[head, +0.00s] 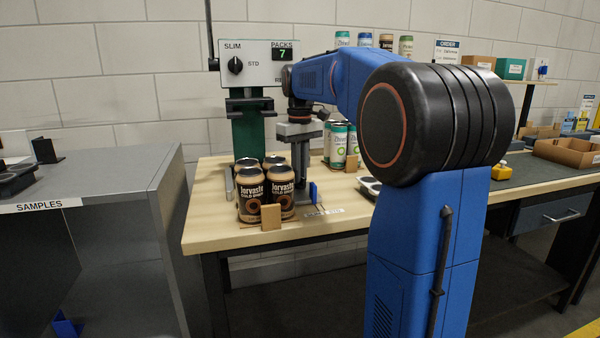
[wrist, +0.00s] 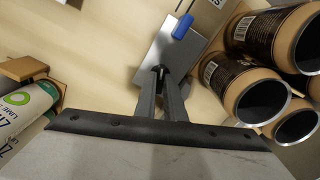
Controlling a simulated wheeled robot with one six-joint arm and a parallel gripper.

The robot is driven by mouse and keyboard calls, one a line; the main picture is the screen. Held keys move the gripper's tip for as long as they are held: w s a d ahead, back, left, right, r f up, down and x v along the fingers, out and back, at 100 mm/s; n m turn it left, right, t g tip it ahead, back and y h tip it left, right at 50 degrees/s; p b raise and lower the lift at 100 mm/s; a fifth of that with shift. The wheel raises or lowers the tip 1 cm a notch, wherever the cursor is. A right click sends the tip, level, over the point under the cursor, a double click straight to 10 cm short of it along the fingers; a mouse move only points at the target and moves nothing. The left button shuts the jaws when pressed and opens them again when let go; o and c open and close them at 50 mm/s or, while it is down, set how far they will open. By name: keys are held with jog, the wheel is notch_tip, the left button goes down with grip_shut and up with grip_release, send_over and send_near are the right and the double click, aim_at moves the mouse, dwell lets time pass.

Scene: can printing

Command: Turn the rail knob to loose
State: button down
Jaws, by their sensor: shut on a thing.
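My gripper (wrist: 161,84) points down at the bench, and its fingers come together on a small dark knob (wrist: 160,71). The knob sits at the near end of a grey metal plate (wrist: 158,48), which looks like part of the rail. A blue tab (wrist: 182,26) stands at the plate's far side; it also shows in the head view (head: 312,192). In the head view my gripper (head: 301,186) is low over the bench, just right of the brown cans, and the knob is hidden there. I cannot tell which way the knob is turned.
Several brown Jorvaste cans (head: 283,192) stand close beside my gripper; they also crowd the wrist view's right (wrist: 255,85). White-green cans (head: 338,146) stand behind. A panel with a SLIM/STD dial (head: 235,65) rises at the back. A grey cabinet (head: 120,175) stands left.

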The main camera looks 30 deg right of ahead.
dwell(0.3)
jog(key=c, duration=1.8)
grip_release()
jog(key=shift+c, duration=0.2)
notch_tip(320, 180, up, 17)
jog(key=shift+r, duration=0.2)
jog(key=shift+s, duration=0.1)
